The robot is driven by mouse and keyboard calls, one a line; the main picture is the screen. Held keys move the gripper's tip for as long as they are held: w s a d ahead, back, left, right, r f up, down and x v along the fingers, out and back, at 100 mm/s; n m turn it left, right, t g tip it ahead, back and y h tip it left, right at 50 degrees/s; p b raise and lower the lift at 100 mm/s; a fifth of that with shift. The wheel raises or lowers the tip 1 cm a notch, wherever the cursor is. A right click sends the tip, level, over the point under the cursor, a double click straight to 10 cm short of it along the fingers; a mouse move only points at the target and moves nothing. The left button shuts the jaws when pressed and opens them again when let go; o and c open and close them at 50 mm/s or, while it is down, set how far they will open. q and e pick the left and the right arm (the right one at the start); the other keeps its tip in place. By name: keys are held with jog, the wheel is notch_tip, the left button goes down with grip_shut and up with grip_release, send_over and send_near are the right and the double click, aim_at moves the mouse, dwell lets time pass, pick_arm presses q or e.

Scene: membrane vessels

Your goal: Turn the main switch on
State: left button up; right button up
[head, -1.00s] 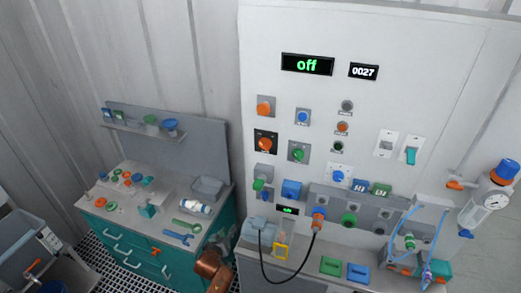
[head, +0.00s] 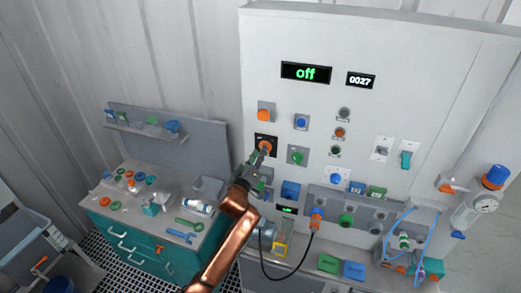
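The main switch (head: 264,138) seems to be the orange rotary knob on a black plate on the white panel (head: 440,90); I cannot read its label. The display (head: 306,73) at the top of the panel reads "off" in green. My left gripper (head: 262,151) is at the lower edge of the orange knob and partly covers it. The copper-coloured arm reaches up from the bottom. The fingers are too small to tell whether they are open, shut or touching the knob. My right gripper is not in view.
Next to the knob are a green knob (head: 297,157), a blue knob (head: 301,122) and another orange knob (head: 264,112). A black cable (head: 265,262) hangs below the panel. A teal workbench (head: 130,243) with tools stands to the left.

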pick_arm(q)
jog(key=shift+x, duration=1.05)
jog(key=shift+c, duration=0.3)
grip_shut()
